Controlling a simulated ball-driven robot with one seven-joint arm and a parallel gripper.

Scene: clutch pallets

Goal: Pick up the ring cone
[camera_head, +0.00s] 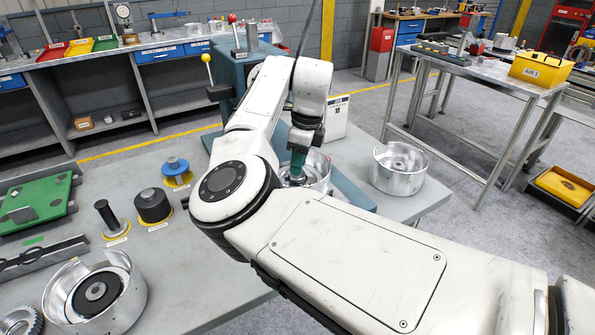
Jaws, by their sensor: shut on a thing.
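My gripper (298,165) is beyond my arm, just right of the picture's middle, with its teal part pointing down. It is shut on a small grey metal part (296,180) at the opening of a silver round housing (320,172). The arm and gripper hide much of this part and of the housing, so I cannot tell whether it is the ring cone or how deep it sits. On the bench to the left stand a black cylinder (153,205), a black-handled piece (108,217) and a blue knob-shaped piece (176,167), each on a yellow base with a label too small to read.
An open silver housing (398,168) stands to the right of my gripper. Another housing (125,292) with a black ring inside is front left, near a gear (20,322). A green pallet (38,200) lies far left. A teal block-like machine (238,68) stands behind the arm.

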